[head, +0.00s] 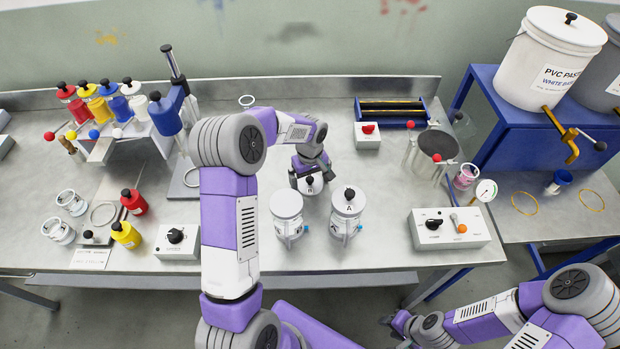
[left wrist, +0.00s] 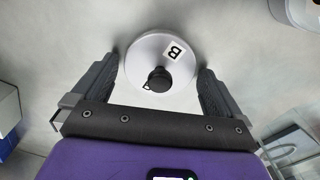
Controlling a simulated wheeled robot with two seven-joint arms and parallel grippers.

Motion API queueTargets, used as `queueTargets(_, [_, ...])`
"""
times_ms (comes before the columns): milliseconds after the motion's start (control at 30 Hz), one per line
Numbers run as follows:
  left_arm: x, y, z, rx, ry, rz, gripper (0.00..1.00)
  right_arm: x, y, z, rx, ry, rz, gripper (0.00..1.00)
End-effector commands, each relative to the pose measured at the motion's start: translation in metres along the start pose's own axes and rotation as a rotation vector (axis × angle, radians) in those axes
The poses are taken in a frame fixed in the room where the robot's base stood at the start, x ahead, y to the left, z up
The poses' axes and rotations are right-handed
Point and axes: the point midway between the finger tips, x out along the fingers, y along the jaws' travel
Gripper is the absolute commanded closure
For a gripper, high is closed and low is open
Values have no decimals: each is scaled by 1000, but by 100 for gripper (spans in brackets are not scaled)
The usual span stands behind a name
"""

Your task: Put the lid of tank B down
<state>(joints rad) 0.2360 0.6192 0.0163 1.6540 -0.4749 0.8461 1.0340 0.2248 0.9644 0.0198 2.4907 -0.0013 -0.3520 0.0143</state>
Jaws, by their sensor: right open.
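The lid of tank B (head: 310,187) is a pale disc with a black knob and a "B" label. In the left wrist view the lid (left wrist: 148,52) lies between my left gripper's two fingers (left wrist: 160,78), very near both; I cannot tell whether they touch its rim. In the head view my left gripper (head: 311,177) is low over the table, just behind the tanks. The left tank (head: 287,225) has no knob on top; the right tank (head: 346,225) wears a knobbed lid marked "A". My right gripper (head: 396,322) is open and empty, in front of the table.
A grey control box (head: 450,228) stands right of the tanks, and a white box with a black knob (head: 177,242) stands to their left. A white box with a red knob (head: 367,134) is behind. The table (head: 375,185) is bare right of my left gripper.

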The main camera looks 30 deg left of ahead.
Motion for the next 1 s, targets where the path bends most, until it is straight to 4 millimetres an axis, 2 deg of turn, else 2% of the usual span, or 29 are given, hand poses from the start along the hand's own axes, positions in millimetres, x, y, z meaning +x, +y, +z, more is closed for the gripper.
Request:
queueTargets(167, [-2,0,0,0,0,0,0,-2,-1,0,0,0,0,57])
queueTargets(267, [-12,0,0,0,2,1,0,-4,-2,0,0,0,0,57])
queueTargets(700, [-101,0,0,0,2,2,0,-19,-7,1,0,0,0,57])
queueTargets(833, [-116,0,0,0,2,1,0,-21,-8,1,0,0,0,57])
queueTargets(1000, [-123,0,0,0,0,-1,0,-22,-8,1,0,0,0,57])
